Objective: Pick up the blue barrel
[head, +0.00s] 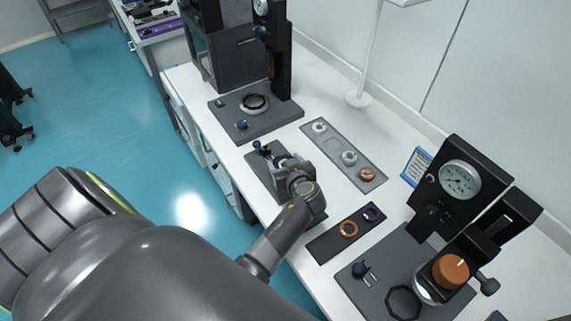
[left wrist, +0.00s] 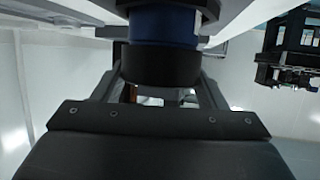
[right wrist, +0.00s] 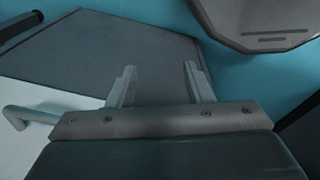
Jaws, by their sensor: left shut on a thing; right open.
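The blue barrel (left wrist: 163,25), with a black lower section, shows at the top of the left wrist view between the fingers. My left gripper (left wrist: 160,70) is shut on it. In the head view the left gripper (head: 283,163) is over a dark grey plate on the white table, and its hand hides most of the barrel. I cannot tell whether the barrel touches the plate. My right gripper (right wrist: 160,75) is open and empty in the right wrist view. It is not seen in the head view.
A grey strip (head: 335,143) with several rings lies behind the left hand. A dark strip (head: 328,243) with an orange and a purple ring lies nearer. A black dial instrument (head: 450,190) stands at the right and a tall dark press (head: 279,60) at the back.

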